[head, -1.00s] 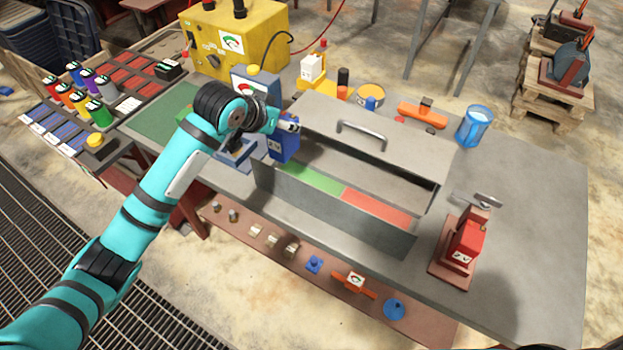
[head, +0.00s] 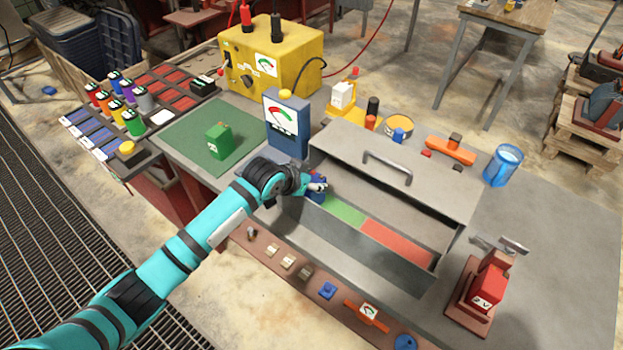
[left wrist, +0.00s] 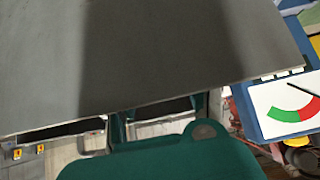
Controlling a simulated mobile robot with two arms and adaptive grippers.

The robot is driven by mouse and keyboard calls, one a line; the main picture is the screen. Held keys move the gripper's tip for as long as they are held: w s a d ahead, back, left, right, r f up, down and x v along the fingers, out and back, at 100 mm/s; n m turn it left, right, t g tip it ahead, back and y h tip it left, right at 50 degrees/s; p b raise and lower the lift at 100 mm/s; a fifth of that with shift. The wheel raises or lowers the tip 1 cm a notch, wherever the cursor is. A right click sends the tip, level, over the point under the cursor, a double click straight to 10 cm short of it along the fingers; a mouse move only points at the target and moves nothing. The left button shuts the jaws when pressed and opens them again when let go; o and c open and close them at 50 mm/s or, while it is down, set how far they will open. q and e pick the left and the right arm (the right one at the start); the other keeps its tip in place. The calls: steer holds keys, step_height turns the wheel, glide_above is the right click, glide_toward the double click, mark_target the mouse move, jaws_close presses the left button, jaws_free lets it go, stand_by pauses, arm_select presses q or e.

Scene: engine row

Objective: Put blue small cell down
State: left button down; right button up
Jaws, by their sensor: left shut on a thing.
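The blue small cell (head: 318,183) is in my left gripper (head: 316,188), which is shut on it. Both are at the left end of the long grey open box, whose floor has a green part (head: 344,210) and a red part (head: 397,243). My gripper and arm hide part of the cell, and I cannot tell whether it touches the box floor. In the left wrist view a grey panel fills the upper part and the cell cannot be made out. My right gripper is not in view.
A raised grey lid with a handle (head: 388,165) is behind the box. A blue meter (head: 287,125) and a green block (head: 219,141) on a green mat (head: 180,138) are left. A red clamp-like device (head: 483,292) stands right.

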arm_select(q)
steer(key=shift+w+d+r, duration=0.1)
steer(key=shift+r, duration=0.05)
steer(key=c, duration=1.1)
jaws_free()
steer(key=shift+f, duration=0.3)
steer(key=o, duration=0.4)
steer(key=shift+o, duration=0.2)
steer(key=shift+r, duration=0.1)
steer(key=shift+r, duration=0.15)
steer(key=b+v, duration=0.1)
steer(key=v, duration=1.1)
